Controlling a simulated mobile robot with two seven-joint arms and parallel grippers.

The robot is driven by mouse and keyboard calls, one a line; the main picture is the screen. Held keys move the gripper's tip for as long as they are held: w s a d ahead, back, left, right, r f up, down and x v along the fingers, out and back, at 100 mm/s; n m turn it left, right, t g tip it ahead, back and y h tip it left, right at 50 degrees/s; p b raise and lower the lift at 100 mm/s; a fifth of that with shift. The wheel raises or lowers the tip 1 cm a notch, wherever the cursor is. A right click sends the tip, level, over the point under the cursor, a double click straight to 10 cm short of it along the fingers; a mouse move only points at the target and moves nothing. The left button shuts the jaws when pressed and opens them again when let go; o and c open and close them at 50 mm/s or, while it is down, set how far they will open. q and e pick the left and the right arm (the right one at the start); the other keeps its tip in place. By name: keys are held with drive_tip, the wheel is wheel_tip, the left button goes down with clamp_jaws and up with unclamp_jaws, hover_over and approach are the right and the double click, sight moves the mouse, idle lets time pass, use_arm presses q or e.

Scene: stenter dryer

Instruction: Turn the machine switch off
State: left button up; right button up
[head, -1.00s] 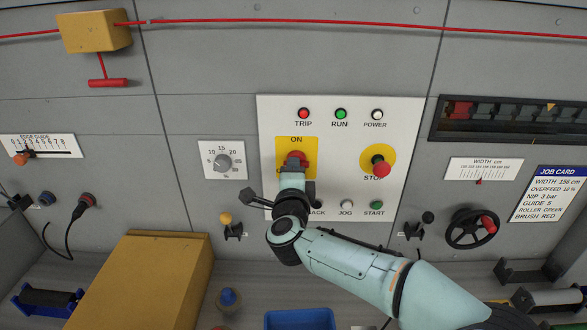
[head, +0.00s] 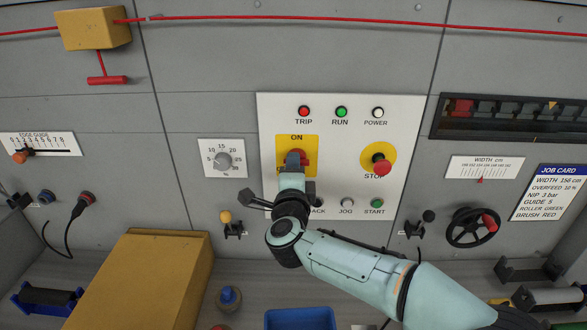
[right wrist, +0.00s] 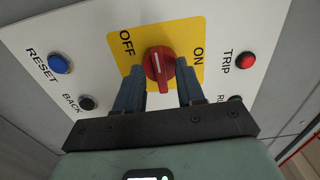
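The machine switch is a red rotary knob (right wrist: 158,64) with a white line, on a yellow plate (right wrist: 190,38) marked OFF and ON. In the right wrist view its grip ridge stands between the two words; I cannot tell which one it points to. In the head view the knob (head: 304,157) is mostly hidden behind my right gripper (head: 294,164), below the word ON; the word OFF is covered. My right gripper's fingers stand open on either side of the knob, with small gaps visible. My left gripper is not in view.
The white panel (head: 344,180) also carries a red STOP button (head: 381,166) right of the switch, and lamps above. RESET (right wrist: 61,63) and BACK (right wrist: 87,103) buttons are close to the gripper. A yellow box (head: 140,285) and blue bin (head: 300,318) stand below.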

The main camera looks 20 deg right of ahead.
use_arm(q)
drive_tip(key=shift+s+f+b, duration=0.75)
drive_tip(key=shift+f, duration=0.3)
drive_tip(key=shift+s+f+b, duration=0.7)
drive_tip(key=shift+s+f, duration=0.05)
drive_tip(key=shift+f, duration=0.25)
use_arm(e)
drive_tip(key=v, duration=1.2)
drive_tip(key=shift+s, duration=0.3)
